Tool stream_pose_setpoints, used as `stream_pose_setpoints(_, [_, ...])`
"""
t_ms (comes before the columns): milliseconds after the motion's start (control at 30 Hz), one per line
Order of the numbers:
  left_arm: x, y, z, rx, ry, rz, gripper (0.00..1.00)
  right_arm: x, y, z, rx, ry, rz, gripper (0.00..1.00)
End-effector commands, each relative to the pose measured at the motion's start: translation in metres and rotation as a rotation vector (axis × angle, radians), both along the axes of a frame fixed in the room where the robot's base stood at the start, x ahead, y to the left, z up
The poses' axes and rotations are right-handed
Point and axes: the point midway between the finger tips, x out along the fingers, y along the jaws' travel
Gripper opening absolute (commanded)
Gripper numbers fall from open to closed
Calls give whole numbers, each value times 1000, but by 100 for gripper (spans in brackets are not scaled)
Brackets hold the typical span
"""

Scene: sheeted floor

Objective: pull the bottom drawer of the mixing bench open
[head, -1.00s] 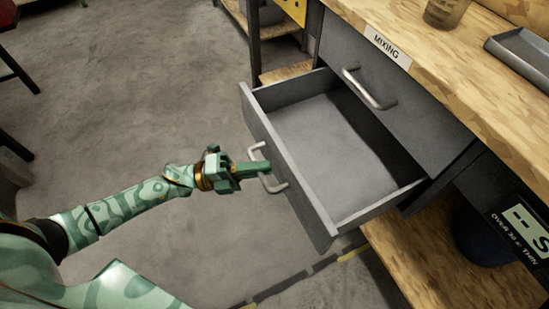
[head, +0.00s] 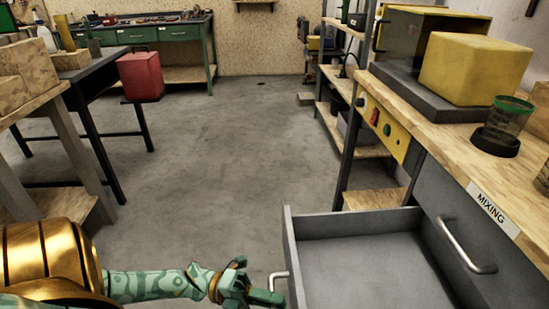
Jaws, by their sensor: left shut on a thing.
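The mixing bench (head: 460,150) stands at the right, with a white label reading MIXING (head: 492,207). Its bottom drawer (head: 365,270) is pulled out and looks empty. Its near part is cut off by the bottom of the picture. The metal drawer handle (head: 279,277) is on the drawer front, at its left. My left gripper (head: 277,297) is shut on this handle, low in the head view. The upper drawer, with its own handle (head: 466,248), is closed. My right gripper is not in view.
A yellow block (head: 475,68), a green-rimmed cup (head: 510,115) and a control panel (head: 385,128) are on the bench. A dark table (head: 100,75) and a red container (head: 140,76) stand left. The floor (head: 215,170) between is clear.

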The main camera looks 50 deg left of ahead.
Motion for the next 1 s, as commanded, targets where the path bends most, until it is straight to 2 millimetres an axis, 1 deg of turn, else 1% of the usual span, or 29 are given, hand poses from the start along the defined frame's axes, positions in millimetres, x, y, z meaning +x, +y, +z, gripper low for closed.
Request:
stream_pose_setpoints(33, [0, 0, -2, 3, 2, 0, 15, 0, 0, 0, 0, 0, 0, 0])
stream_pose_setpoints(100, [0, 0, -1, 3, 2, 0, 34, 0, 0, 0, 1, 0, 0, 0])
stream_pose_setpoints(500, [0, 0, 0, 1, 0, 0, 34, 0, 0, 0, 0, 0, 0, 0])
stream_pose_setpoints(633, [-3, 5, -2, 1, 2, 0, 34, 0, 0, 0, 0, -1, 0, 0])
stream_pose_setpoints(767, [-14, 24, -6, 3, 5, 2, 34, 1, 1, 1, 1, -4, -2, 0])
stream_pose_setpoints(1000, [-45, 81, -20, 5, 8, 2, 34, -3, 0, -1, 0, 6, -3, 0])
